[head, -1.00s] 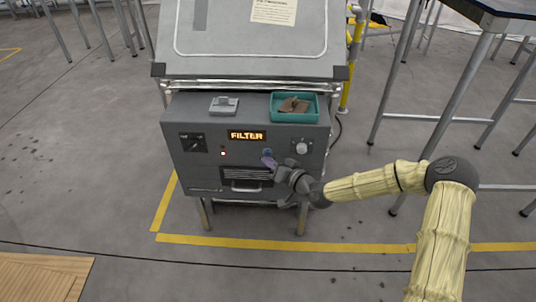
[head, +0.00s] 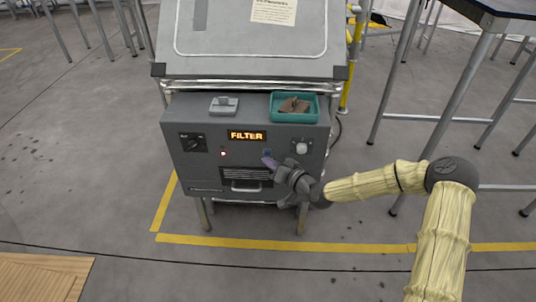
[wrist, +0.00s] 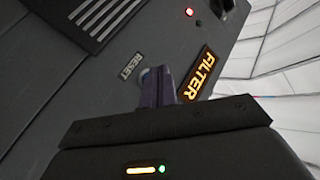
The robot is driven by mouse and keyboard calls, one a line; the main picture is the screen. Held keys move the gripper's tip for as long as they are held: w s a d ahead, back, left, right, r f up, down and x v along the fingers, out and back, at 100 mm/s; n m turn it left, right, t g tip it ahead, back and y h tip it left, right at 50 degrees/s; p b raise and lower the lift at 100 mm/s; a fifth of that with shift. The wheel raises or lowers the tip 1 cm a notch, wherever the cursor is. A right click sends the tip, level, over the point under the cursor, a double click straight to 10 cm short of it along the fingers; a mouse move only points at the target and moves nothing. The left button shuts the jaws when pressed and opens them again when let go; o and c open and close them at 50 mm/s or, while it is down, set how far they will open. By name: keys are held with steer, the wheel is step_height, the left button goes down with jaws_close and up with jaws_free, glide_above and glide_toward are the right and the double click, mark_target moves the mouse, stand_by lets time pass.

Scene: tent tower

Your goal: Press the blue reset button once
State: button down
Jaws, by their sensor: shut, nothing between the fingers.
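The grey control box (head: 200,170) stands below a sloped panel, with a lit orange FILTER display (head: 247,135) on its front. The blue reset button (head: 267,152) is on the front, right of and below the display. My gripper (head: 268,162) is shut and empty, its fingertips at the button. In the wrist view, the shut dark purple fingers (wrist: 157,88) reach to the box face beside the RESET label (wrist: 131,66). They hide most of the button; only a small bluish edge shows by the tips. I cannot tell whether they touch or press it.
A dark knob (head: 189,142), a red light (head: 223,153), a pale knob (head: 301,148) and a handle (head: 246,187) share the front. A teal tray (head: 279,118) and a grey block (head: 223,105) sit on top. Metal table legs (head: 455,105) stand to the right.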

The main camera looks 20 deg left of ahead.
steer(key=shift+w, duration=0.1)
stand_by(0.4)
steer(key=shift+w+a, duration=0.1)
steer(key=shift+w, duration=0.15)
steer(key=shift+w+a, duration=0.1)
steer(key=shift+w, duration=0.35)
stand_by(0.8)
stand_by(0.3)
steer(key=shift+s+d, duration=0.25)
steer(key=shift+s, duration=0.6)
steer(key=shift+s, duration=0.1)
steer(key=s, duration=0.2)
steer(key=s+d+p, duration=0.1)
steer(key=s, duration=0.1)
steer(key=shift+s, duration=0.3)
stand_by(0.5)
